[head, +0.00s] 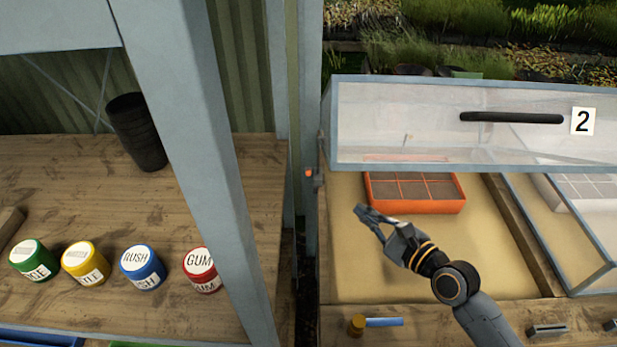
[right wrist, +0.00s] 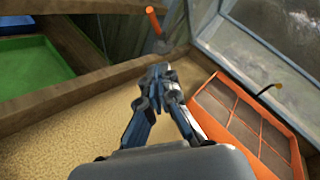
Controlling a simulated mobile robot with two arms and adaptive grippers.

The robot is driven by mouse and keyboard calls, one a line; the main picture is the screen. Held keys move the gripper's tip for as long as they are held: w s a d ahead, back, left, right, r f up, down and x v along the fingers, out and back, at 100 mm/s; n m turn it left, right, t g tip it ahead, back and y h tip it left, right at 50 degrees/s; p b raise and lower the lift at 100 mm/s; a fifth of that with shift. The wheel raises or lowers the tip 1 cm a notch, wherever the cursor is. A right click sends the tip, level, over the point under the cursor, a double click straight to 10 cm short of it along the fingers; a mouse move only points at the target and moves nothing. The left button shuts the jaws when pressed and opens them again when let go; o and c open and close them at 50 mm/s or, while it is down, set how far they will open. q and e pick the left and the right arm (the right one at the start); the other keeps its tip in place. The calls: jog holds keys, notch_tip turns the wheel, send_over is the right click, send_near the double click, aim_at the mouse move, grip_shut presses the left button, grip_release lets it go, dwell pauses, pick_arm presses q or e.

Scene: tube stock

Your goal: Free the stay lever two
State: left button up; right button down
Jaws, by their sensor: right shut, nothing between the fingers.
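The glazed lid (head: 400,152) marked 2 stands raised and tilted over a sand-filled frame bed, with a black handle (head: 512,118) on it. A small lever with an orange end (head: 308,173) sits at the lid's left side, by the bed's edge. In the right wrist view the orange lever (right wrist: 153,22) stands up on a grey mount, beyond the fingertips. My right gripper (head: 362,211) is shut and empty over the sand, right of and below the lever in the head view, apart from it. My left gripper is not in view.
An orange compartment tray (head: 420,208) lies on the sand right of my right gripper. A blue-grey post (head: 205,150) crosses the left bench. Several lidded pots and a black pot stack (head: 138,135) stand there. A yellow-and-blue tool (head: 383,322) lies on the front board.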

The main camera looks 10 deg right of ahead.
aim_at(308, 172)
jog(key=shift+w+a+f, duration=0.1)
jog(key=shift+w+f, duration=0.05)
jog(key=shift+w, duration=0.1)
jog(key=p+x, duration=0.1)
jog(key=x, duration=0.8)
jog(key=shift+w+a, duration=0.15)
jog(key=shift+w, duration=0.05)
jog(key=w+a, duration=0.1)
jog(key=w+a+r+p, duration=0.1)
jog(key=shift+a+r, duration=0.3)
jog(key=shift+r, duration=0.05)
jog(key=shift+w+a, duration=0.1)
jog(key=shift+a, duration=0.2)
jog(key=shift+r+p, duration=0.15)
jog(key=shift+p, duration=0.2)
